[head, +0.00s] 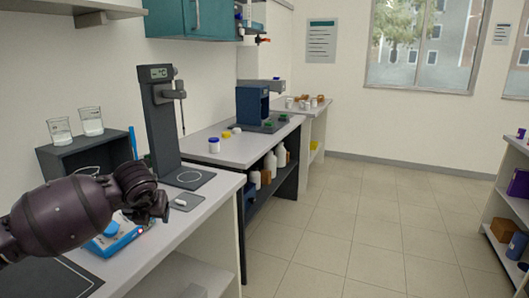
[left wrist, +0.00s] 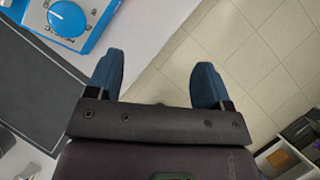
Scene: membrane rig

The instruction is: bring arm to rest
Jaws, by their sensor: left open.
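My left arm (head: 62,215) comes in from the left in the head view, dark purple and bent over the near bench. My left gripper (head: 155,207) is by the front part of that bench, close to a blue device with a dial (head: 112,232), and hides part of it. In the left wrist view my left gripper (left wrist: 157,82) has its two blue fingers spread wide with nothing between them. Beyond the fingers are the bench's front edge and the tiled floor. The same blue device (left wrist: 68,20) shows at upper left there. My right gripper is in neither view.
A tall dark stand with a display (head: 160,110) rises from the near bench behind my gripper. Two glass beakers (head: 92,121) stand on a dark box (head: 62,157) at left. A second bench (head: 240,149) follows further back. The tiled floor (head: 350,215) at centre is clear.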

